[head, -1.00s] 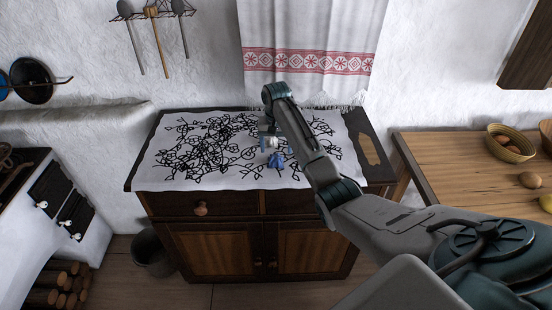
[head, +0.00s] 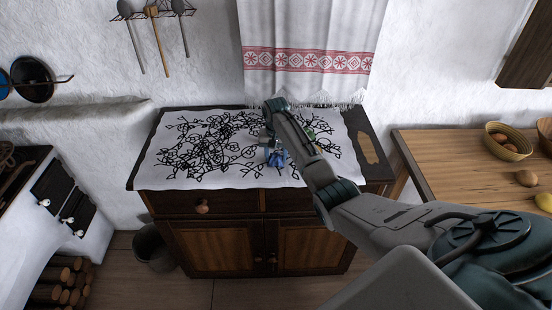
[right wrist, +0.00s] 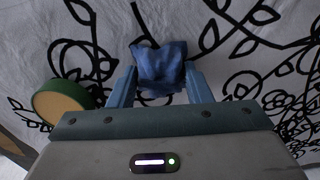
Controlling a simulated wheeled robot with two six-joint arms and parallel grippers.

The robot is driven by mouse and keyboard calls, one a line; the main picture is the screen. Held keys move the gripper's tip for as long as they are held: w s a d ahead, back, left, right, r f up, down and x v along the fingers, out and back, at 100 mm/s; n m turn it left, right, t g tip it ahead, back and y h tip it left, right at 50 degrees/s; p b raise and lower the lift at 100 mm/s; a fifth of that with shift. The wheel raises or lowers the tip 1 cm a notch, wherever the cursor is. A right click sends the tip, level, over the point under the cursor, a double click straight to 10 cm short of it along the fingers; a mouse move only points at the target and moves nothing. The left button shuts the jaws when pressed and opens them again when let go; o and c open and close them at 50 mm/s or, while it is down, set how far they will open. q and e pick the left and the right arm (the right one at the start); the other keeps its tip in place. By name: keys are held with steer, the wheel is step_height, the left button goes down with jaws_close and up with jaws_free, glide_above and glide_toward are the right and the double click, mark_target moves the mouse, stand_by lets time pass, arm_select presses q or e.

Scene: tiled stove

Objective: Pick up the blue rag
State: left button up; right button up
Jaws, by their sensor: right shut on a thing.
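The blue rag (head: 277,158) is a small crumpled cloth above the patterned white cloth on the cabinet. It also shows in the right wrist view (right wrist: 160,66), between the two blue fingers. My right gripper (right wrist: 158,84) is shut on the rag. In the head view my right gripper (head: 272,146) points down at the cabinet top, partly hidden by its own arm. I cannot tell whether the rag still touches the cloth. My left gripper is not in view.
A round green and tan object (right wrist: 66,101) lies close to the left of my right gripper in the right wrist view. The white cloth (head: 185,165) covers most of the cabinet top. A wooden table (head: 455,165) with a basket (head: 508,143) stands at the right.

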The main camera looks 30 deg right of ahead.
mark_target(276, 154)
steer(key=shift+r, duration=0.1)
steer(key=shift+r+b, duration=0.25)
steer(key=shift+b, duration=0.05)
step_height(276, 154, up, 2)
steer(key=shift+w+d+r+b, duration=0.1)
steer(key=shift+r+b, duration=0.15)
steer(key=shift+b, duration=0.6)
steer(key=s+a, duration=0.3)
steer(key=s+a+b, duration=0.1)
steer(key=s+a, duration=0.1)
steer(key=shift+a+r, duration=0.15)
steer(key=shift+r, duration=0.2)
steer(key=s+a+r+p, duration=0.1)
steer(key=s+a+p, duration=0.4)
steer(key=s+a, duration=0.1)
steer(key=shift+a, duration=0.35)
